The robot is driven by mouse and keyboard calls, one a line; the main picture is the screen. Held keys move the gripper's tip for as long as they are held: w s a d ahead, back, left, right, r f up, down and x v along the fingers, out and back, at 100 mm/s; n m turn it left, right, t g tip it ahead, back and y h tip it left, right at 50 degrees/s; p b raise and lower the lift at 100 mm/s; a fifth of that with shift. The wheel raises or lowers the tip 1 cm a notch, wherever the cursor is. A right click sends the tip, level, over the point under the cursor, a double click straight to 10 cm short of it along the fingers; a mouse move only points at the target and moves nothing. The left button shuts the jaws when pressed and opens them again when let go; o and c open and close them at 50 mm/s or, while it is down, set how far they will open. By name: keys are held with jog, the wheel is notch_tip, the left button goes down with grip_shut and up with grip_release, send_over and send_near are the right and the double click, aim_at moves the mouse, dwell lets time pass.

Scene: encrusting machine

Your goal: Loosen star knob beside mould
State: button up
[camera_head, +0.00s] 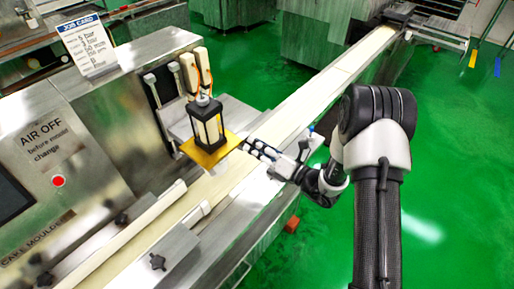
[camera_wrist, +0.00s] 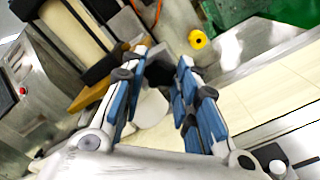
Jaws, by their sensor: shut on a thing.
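The mould (camera_head: 207,126), a black frame with cream panels, stands upright on a brass-yellow plate (camera_head: 203,157). In the wrist view the mould (camera_wrist: 72,32) and the plate edge (camera_wrist: 95,92) lie left of my fingers. My gripper (camera_head: 254,148) reaches in from the right, beside the plate's right corner. In the wrist view my gripper (camera_wrist: 163,60) has its blue-padded fingers closed around a dark star knob (camera_wrist: 158,74) above a pale round base. The fingers hide much of the knob, and its lobes are not clear. In the head view the knob is hidden by the fingers.
A cream conveyor belt (camera_head: 318,88) runs beneath and past my gripper. Other black knobs, one at the front (camera_head: 158,262), sit on the machine. A job card (camera_head: 87,45) stands on the cabinet. A yellow round part (camera_wrist: 197,40) is beyond my fingers. Green floor is open at right.

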jog(key=o, duration=1.1)
jog(key=shift+c, duration=0.2)
jog(key=v, duration=1.2)
jog(key=shift+s, duration=0.1)
